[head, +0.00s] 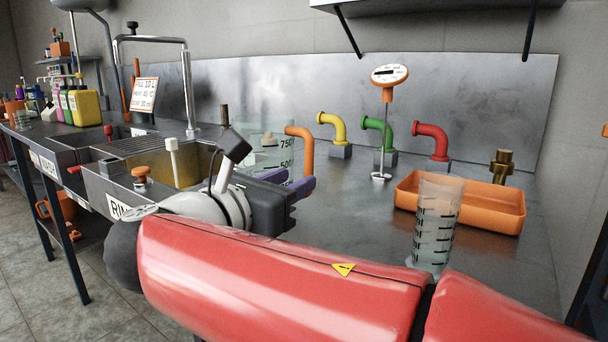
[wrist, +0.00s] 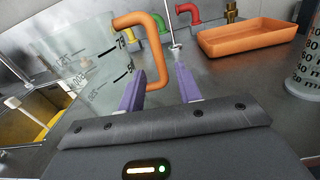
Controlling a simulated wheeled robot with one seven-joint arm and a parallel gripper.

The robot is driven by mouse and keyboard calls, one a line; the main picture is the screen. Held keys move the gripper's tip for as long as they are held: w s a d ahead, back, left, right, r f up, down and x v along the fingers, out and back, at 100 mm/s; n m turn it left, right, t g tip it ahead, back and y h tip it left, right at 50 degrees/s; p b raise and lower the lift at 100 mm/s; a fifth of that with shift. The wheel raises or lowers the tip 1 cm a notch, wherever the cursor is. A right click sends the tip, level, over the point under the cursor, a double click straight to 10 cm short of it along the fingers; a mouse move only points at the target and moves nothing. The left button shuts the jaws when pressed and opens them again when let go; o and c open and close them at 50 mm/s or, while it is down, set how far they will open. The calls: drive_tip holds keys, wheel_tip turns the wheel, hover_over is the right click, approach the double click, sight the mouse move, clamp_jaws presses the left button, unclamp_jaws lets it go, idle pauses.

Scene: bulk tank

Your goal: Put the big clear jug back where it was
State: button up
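The big clear jug (head: 262,142) has black volume marks and an orange handle (head: 301,138). It appears to stand on the metal bench just right of the sink, its lower part hidden behind my gripper (head: 297,182) in the head view. In the wrist view the jug (wrist: 82,62) fills the upper left, with its handle (wrist: 159,55) toward the right. My gripper (wrist: 160,70) is open. Its two purple fingers are spread, and the handle shows between their tips. I cannot tell whether either finger touches it.
A clear graduated cylinder (head: 437,228) stands at the right, near an orange tray (head: 485,222). The sink (head: 165,168) with a tall faucet lies left. Bare bench lies between the jug and cylinder.

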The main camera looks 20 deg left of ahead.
drive_tip(key=v, duration=0.7)
idle(0.3)
